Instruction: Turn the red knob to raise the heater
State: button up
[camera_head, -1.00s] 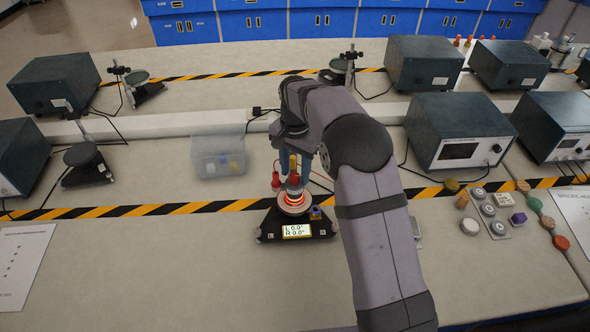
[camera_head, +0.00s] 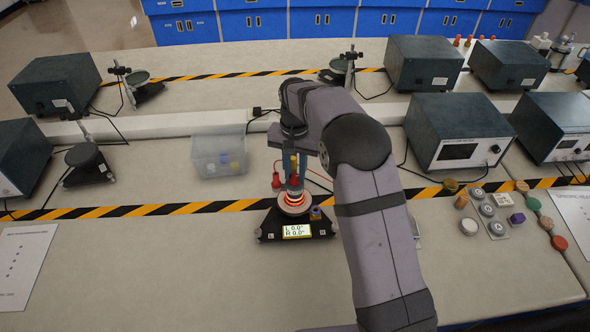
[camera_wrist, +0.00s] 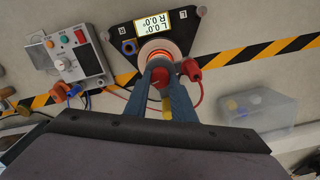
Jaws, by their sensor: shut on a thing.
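The heater stand (camera_head: 268,228) has a black triangular base and a lit display reading L 0.0°, R 0.0°. An orange-glowing round heater (camera_head: 297,200) sits on it and also shows in the wrist view (camera_wrist: 160,47). The red knob (camera_head: 293,182) stands above the heater. My gripper (camera_head: 293,177) comes down over it with blue-grey fingers shut on the knob. In the wrist view my gripper (camera_wrist: 160,72) reaches to the heater's edge and its fingers hide most of the knob. A separate red plug (camera_head: 276,181) with a lead is beside the heater.
A clear box (camera_head: 218,156) stands behind and left of the stand. A grey control box (camera_wrist: 78,58) with coloured plugs shows in the wrist view. Metal discs and coloured pieces (camera_head: 486,208) lie to the right.

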jog(key=n, duration=0.4)
jog(key=shift+n+p, duration=0.3)
jog(key=shift+p, duration=0.1)
jog(key=n, duration=0.3)
jog(key=shift+a+n, duration=0.1)
jog(key=shift+n, duration=0.3)
jog(key=n, duration=0.3)
jog(key=shift+n+p, duration=0.3)
jog(key=shift+p, duration=0.1)
jog(key=shift+n, duration=1.8)
jog(key=o, duration=1.1)
jog(key=shift+c, duration=0.2)
